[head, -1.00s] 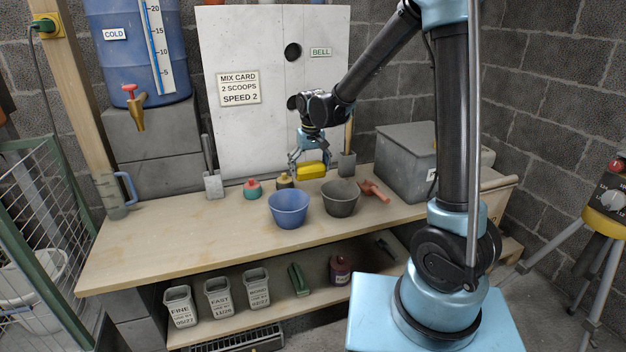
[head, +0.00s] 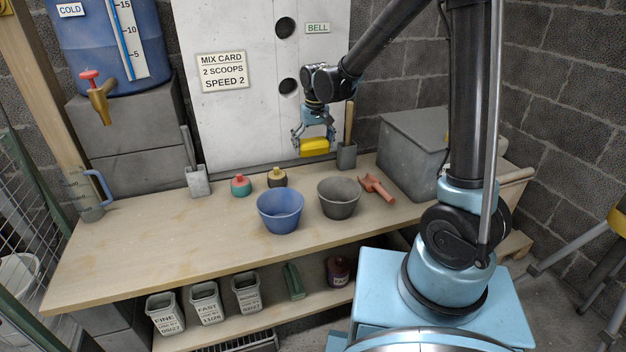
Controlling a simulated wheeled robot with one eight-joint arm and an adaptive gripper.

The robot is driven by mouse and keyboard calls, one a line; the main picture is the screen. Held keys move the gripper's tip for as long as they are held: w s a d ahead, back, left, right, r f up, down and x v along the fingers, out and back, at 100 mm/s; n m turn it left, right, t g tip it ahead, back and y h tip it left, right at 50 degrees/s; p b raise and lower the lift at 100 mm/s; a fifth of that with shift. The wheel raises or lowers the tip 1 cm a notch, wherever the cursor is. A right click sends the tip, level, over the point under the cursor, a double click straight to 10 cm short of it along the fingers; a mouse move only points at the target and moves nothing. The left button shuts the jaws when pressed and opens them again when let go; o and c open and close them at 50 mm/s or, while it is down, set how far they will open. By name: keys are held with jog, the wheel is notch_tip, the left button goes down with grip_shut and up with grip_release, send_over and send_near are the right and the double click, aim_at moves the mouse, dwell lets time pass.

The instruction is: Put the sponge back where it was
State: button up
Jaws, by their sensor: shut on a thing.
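A yellow sponge (head: 314,147) is held in my gripper (head: 314,139), near the back of the bench and in front of the white board. My gripper is shut on it, with the blue fingers around its top and sides. The sponge appears to be above the bench top (head: 160,240), beyond the grey bucket. Whether its underside touches anything, I cannot tell.
A blue bucket (head: 280,212) and a grey bucket (head: 338,199) stand in front. A red scoop (head: 377,187), a grey holder (head: 346,156), a teal pot (head: 240,185) and a dark pot (head: 277,178) are near. A grey box (head: 413,150) stands right. The bench's left half is mostly clear.

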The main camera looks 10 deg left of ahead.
jog(key=shift+s+f, duration=0.1)
jog(key=shift+f, duration=4.75)
jog(key=shift+f, duration=0.3)
jog(key=o, duration=1.5)
jog(key=shift+r, duration=0.1)
notch_tip(320, 180, up, 17)
send_over(315, 142)
jog(key=shift+s+d+r, duration=0.1)
jog(key=shift+s+r, duration=0.1)
jog(key=shift+s, duration=0.05)
jog(key=shift+d, duration=0.1)
